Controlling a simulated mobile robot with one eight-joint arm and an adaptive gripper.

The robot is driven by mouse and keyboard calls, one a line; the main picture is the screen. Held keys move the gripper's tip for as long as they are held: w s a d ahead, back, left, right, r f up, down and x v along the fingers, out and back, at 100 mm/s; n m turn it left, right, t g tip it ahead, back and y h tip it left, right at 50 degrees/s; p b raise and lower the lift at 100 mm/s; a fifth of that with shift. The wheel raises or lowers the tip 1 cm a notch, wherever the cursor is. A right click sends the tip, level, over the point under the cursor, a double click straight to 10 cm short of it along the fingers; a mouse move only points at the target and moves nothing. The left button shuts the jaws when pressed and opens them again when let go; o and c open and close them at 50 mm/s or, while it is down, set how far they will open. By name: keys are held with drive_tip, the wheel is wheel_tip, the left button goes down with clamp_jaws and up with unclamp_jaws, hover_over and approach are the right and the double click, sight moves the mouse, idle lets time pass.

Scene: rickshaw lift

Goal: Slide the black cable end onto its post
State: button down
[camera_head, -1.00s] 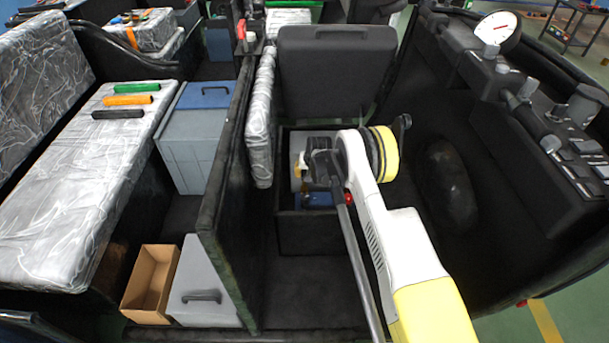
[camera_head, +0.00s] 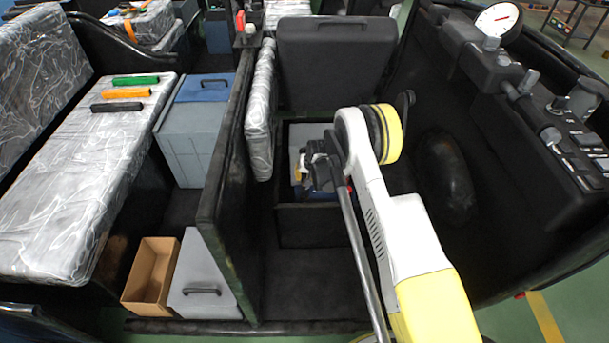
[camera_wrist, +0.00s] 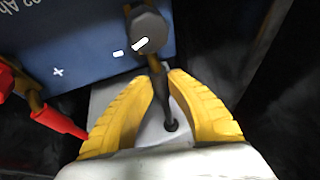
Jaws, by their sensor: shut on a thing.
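The black cable end, a dark round cap with a white mark (camera_wrist: 148,30), lies over the edge of the blue battery (camera_wrist: 85,45), near its minus sign. A brassy piece shows at the cap's upper edge; I cannot tell whether the cap is on the post or only over it. My gripper (camera_wrist: 163,80) has its yellow fingers closed around the black cable (camera_wrist: 160,92) just below the cap. In the head view my gripper (camera_head: 320,178) reaches into the battery compartment, and my arm hides most of the battery.
A red cable (camera_wrist: 45,112) runs beside my left finger, near the plus sign. The open compartment (camera_head: 310,225) has dark walls. A padded panel (camera_head: 260,115) stands left and an upright black lid (camera_head: 335,60) behind. Dark floor in front is clear.

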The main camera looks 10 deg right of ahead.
drive_tip(key=c, duration=1.3)
unclamp_jaws()
drive_tip(key=shift+s+f, duration=0.1)
drive_tip(key=shift+s, duration=0.05)
drive_tip(key=shift+o, duration=0.2)
drive_tip(key=v, duration=1.2)
